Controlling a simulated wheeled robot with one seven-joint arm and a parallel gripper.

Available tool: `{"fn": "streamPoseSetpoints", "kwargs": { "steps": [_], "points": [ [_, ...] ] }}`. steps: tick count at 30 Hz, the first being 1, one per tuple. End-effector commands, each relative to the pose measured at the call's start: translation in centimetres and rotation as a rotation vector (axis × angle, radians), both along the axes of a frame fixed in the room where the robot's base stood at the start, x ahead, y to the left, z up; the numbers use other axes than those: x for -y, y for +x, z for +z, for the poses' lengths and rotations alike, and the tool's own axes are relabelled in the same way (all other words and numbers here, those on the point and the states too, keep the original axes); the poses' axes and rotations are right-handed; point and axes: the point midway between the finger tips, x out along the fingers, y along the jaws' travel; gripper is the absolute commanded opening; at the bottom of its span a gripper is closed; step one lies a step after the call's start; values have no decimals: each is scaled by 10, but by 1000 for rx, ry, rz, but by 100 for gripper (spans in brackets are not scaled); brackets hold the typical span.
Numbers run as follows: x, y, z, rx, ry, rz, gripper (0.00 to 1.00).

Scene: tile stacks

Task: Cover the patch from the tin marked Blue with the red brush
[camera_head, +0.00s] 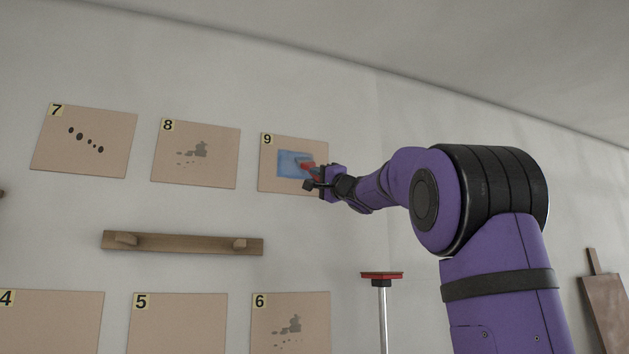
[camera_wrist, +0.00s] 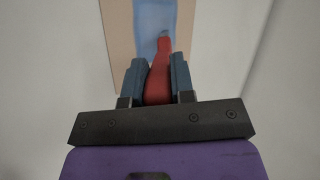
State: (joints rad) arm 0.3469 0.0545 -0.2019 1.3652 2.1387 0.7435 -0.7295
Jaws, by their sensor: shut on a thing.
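My gripper (camera_head: 314,181) is at the right part of panel 9 (camera_head: 266,178) on the wall. It is shut on the red brush (camera_head: 306,167). In the wrist view the brush's red handle (camera_wrist: 158,80) runs between the two fingers (camera_wrist: 160,80), with its tip over blue paint. A blue painted patch (camera_head: 288,160) covers the middle of panel 9, and it also shows in the wrist view (camera_wrist: 152,18). I cannot tell whether the bristles touch the panel. No tin marked Blue can be made out in these views.
Panel 8 (camera_head: 180,176) and panel 6 (camera_head: 268,335) carry grey blotches; panel 7 (camera_head: 110,163) has dark spots. A wooden rail with pegs (camera_head: 185,243) is on the wall below. A red-topped post (camera_head: 381,275) stands below my arm. A brown board (camera_head: 608,310) is at far right.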

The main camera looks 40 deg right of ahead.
Motion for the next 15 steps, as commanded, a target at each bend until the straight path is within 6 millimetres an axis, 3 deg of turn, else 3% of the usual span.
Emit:
{"fn": "streamPoseSetpoints", "kwargs": {
  "steps": [15],
  "points": [
    [18, -7, 22, 1, 0, 0, 0]
  ]
}}
